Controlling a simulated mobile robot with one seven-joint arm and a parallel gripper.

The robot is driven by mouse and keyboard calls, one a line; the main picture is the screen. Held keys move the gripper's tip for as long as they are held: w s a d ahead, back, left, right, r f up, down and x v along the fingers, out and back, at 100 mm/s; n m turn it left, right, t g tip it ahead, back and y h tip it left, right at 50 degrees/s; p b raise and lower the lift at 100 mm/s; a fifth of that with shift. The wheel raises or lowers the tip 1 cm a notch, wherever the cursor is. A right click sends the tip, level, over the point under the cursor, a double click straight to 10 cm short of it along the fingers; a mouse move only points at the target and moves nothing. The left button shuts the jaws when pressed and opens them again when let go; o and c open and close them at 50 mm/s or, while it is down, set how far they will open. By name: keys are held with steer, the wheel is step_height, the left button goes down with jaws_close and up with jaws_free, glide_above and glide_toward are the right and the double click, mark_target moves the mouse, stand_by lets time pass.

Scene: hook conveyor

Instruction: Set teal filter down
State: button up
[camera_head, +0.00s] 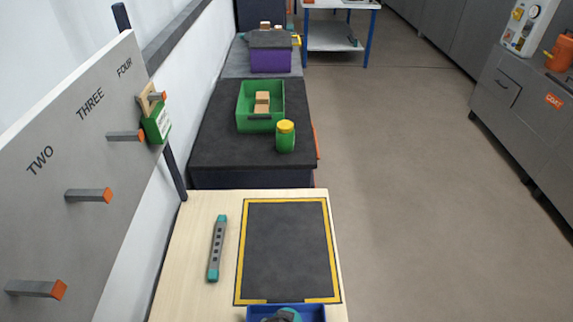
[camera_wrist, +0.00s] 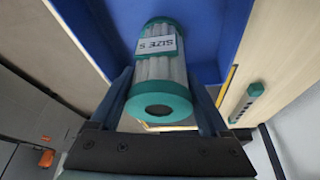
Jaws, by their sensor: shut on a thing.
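The teal filter (camera_wrist: 158,72) is a pale pleated cylinder with teal end caps and a white "SIZE S" label. In the wrist view it lies lengthwise between the two fingers of my gripper (camera_wrist: 165,88), which is shut on it. The blue tray (camera_wrist: 215,30) is behind the filter; I cannot tell whether the filter touches its floor. My gripper is not clearly visible there.
A dark mat with a yellow border (camera_head: 288,250) lies on the wooden table (camera_head: 190,255), beside a grey bar with teal ends (camera_head: 217,248). A pegboard with hooks (camera_head: 90,195) stands left. Behind, a dark conveyor (camera_head: 215,135) carries a green bin (camera_head: 260,122) and green jar (camera_head: 285,138).

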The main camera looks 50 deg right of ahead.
steer(key=shift+f, duration=0.15)
steer(key=o, duration=1.5)
steer(key=shift+c, duration=0.2)
steer(key=v, duration=1.2)
steer(key=shift+r+b, duration=0.2)
steer(key=shift+b, duration=0.1)
